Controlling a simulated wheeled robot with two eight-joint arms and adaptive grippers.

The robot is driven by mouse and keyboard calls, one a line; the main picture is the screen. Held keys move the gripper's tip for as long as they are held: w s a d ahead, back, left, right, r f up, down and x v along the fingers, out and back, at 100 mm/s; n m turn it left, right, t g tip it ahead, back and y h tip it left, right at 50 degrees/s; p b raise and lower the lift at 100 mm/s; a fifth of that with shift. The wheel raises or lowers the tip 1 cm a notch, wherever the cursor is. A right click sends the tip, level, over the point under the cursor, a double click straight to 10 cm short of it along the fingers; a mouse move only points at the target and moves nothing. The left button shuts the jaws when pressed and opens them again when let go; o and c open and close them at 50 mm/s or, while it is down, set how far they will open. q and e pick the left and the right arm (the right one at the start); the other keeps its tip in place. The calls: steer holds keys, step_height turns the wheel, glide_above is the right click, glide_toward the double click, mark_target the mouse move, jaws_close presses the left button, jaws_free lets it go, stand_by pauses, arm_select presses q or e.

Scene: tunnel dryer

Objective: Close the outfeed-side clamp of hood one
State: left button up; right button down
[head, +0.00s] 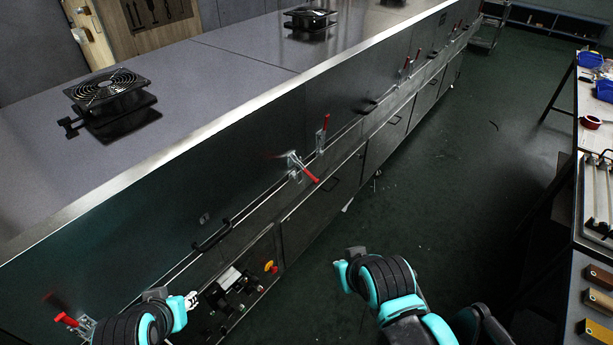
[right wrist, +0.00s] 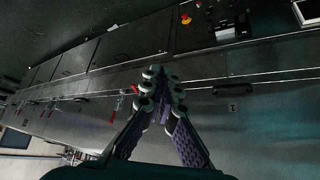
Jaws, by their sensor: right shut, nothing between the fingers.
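The near hood (head: 150,225) is a long grey hood front with red-handled clamps along its lower seam. One clamp (head: 297,163) has its red handle sticking outward and down, away from the panel. Just beyond it, another clamp (head: 322,135) has its handle upright. A third clamp (head: 72,321) is at the near left, partly hidden by my left arm. Which end is the outfeed cannot be told. My right gripper (right wrist: 165,78) is shut and empty, apart from the clamps (right wrist: 134,90) in the wrist view.
A black bar handle (head: 212,236) sits on the hood front, above a control panel (head: 238,285) with a red-yellow knob. Fans (head: 108,88) stand on top. A workbench (head: 590,190) lines the right side. The green floor between is mostly clear.

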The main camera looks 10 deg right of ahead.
steer(key=w+d+n+h+b, duration=0.15)
steer(key=w+n+h, duration=0.25)
steer(key=w+n, duration=1.25)
steer(key=w+a+f+n+t+h, duration=0.1)
steer(key=w+a+f+n+h, duration=0.1)
steer(key=w+f, duration=0.6)
steer(key=w+a+f+n+t+h, duration=0.1)
steer(key=w+a+f+n, duration=0.2)
steer(key=w+f, duration=0.6)
steer(key=w+n, duration=0.1)
steer(key=w, duration=0.5)
steer(key=shift+w+f+t+h+b, duration=0.15)
steer(key=shift+w+t+h+b, duration=0.15)
steer(key=shift+h+b, duration=0.1)
steer(key=shift+n, duration=0.25)
